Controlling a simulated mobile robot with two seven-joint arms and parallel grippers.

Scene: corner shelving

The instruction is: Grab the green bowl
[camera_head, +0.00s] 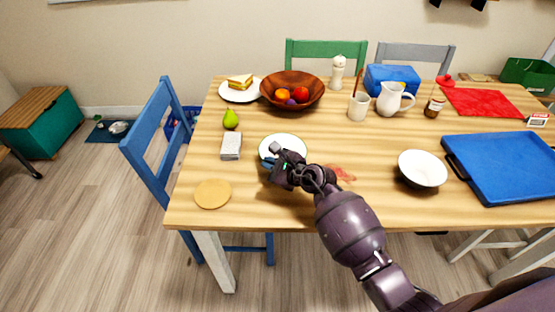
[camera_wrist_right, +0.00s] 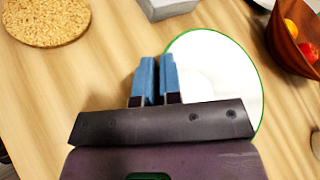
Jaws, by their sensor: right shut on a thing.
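The green bowl (camera_head: 287,141) shows as a round white dish near the front middle of the wooden table. In the right wrist view the bowl (camera_wrist_right: 222,75) has a white inside and a thin green rim. My right gripper (camera_head: 270,163) is at its near left edge. In the right wrist view the blue fingers of my right gripper (camera_wrist_right: 155,75) are close together at the bowl's left rim, shut on it. The gripper body hides the near part of the bowl. My left gripper is not in view.
A grey box (camera_head: 231,146) and a round cork mat (camera_head: 213,193) lie left of the bowl. A wooden fruit bowl (camera_head: 279,83) stands behind it. A white bowl (camera_head: 422,169) and a blue tray (camera_head: 505,170) are to the right. A green pear (camera_head: 231,119) stands behind the box.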

